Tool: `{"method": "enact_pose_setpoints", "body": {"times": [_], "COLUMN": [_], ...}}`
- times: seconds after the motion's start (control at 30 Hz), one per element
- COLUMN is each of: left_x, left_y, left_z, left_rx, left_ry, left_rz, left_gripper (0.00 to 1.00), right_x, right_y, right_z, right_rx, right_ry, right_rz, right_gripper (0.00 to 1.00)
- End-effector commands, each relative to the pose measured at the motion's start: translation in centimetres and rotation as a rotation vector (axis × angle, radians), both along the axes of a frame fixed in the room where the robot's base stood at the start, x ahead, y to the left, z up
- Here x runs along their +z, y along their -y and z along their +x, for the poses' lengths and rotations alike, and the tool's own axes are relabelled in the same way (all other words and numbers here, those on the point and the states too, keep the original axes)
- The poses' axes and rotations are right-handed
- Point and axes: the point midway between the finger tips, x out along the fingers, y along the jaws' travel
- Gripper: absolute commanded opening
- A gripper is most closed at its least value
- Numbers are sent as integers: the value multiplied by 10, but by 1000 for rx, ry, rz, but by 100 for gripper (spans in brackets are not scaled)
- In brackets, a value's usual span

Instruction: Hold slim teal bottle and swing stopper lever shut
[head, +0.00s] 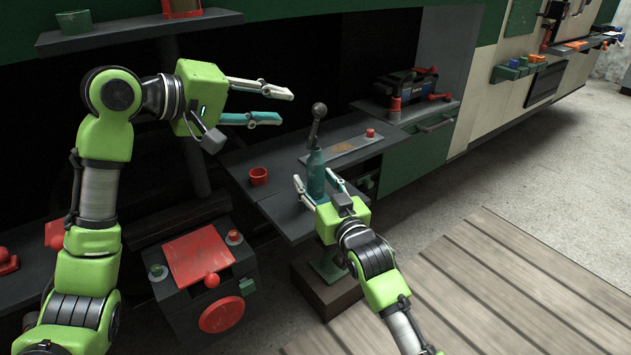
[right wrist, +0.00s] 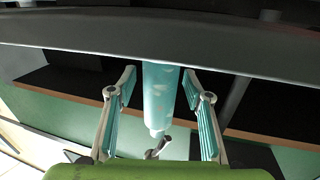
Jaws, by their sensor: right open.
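The slim teal bottle (head: 316,172) stands upright on the dark bench, near its front edge. Its stopper lever (head: 317,118) sticks up above the neck with a dark ball at its end, so it stands raised. My right gripper (head: 316,178) is open around the bottle, one finger on each side. In the right wrist view the bottle (right wrist: 162,92) lies between the open fingers, with visible gaps beside it; the lever (right wrist: 158,148) shows near the palm. My left gripper (head: 286,106) is open and empty, to the upper left of the bottle and apart from the lever.
A dark toolbox (head: 405,88) sits farther back right. A red-topped box (head: 198,255) stands at lower left. The wooden deck at right is clear.

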Motion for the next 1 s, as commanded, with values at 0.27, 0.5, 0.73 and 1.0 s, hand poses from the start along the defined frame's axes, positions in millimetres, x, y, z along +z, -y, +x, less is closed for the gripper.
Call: {"method": "enact_pose_setpoints", "body": {"times": [0.27, 0.5, 0.73, 1.0], "left_x": [0, 0, 0, 0], "left_y": [0, 0, 0, 0], "left_z": [0, 0, 0, 0], "left_rx": [0, 0, 0, 0], "left_ry": [0, 0, 0, 0], "left_rz": [0, 0, 0, 0], "left_gripper": [28, 28, 28, 28], "right_x": [0, 0, 0, 0], "right_y": [-1, -1, -1, -1], "right_z": [3, 3, 2, 2], "right_rx": [0, 0, 0, 0], "right_ry": [0, 0, 0, 0], "right_rz": [0, 0, 0, 0], "right_gripper": [46, 0, 34, 34]}}
